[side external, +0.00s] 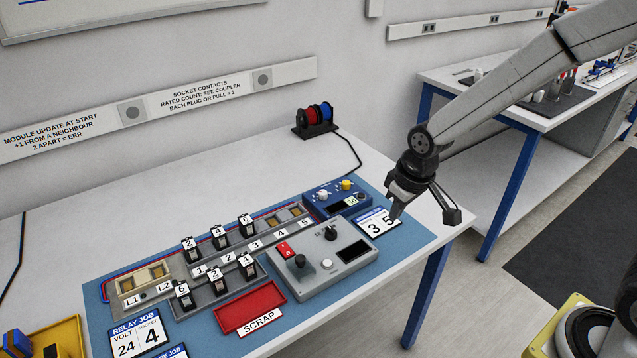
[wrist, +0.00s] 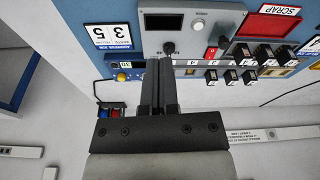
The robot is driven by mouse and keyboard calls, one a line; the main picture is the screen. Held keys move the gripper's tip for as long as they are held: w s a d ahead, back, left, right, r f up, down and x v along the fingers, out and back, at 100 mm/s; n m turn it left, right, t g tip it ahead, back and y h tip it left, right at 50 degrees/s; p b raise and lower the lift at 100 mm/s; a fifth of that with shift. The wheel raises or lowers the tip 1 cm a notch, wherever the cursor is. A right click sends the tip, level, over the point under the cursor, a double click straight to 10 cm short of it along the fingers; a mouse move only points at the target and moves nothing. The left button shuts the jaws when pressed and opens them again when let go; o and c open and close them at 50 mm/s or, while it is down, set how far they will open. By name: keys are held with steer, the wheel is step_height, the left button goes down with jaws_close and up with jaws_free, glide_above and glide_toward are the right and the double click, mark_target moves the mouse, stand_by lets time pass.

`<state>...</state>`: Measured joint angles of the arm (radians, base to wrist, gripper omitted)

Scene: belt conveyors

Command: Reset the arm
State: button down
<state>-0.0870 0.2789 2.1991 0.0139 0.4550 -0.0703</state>
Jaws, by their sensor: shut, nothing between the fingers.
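My gripper (side external: 396,211) hangs at the right end of the blue mat (side external: 405,240) in the side view, in front of a white card marked 3 5 (side external: 375,224). Its height above the card is hard to tell. In the wrist view its two dark fingers (wrist: 159,64) are together with nothing held. They point towards the grey control box (wrist: 180,38), and the card (wrist: 112,34) shows to their left.
The grey box (side external: 335,277), a blue box with knobs (side external: 324,208), a rack of numbered black modules (side external: 247,265) and a red scrap tray (side external: 236,312) crowd the mat. Wire spools (side external: 316,116) stand at the back. The white table behind the mat is mostly clear.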

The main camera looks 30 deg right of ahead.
steer(key=s+d+m, duration=0.1)
steer(key=s+d, duration=0.2)
steer(key=s, duration=0.7)
steer(key=shift+s+d+m, duration=0.15)
steer(key=shift+d+m, duration=0.1)
steer(key=shift+m, duration=0.05)
steer(key=shift+r, duration=0.1)
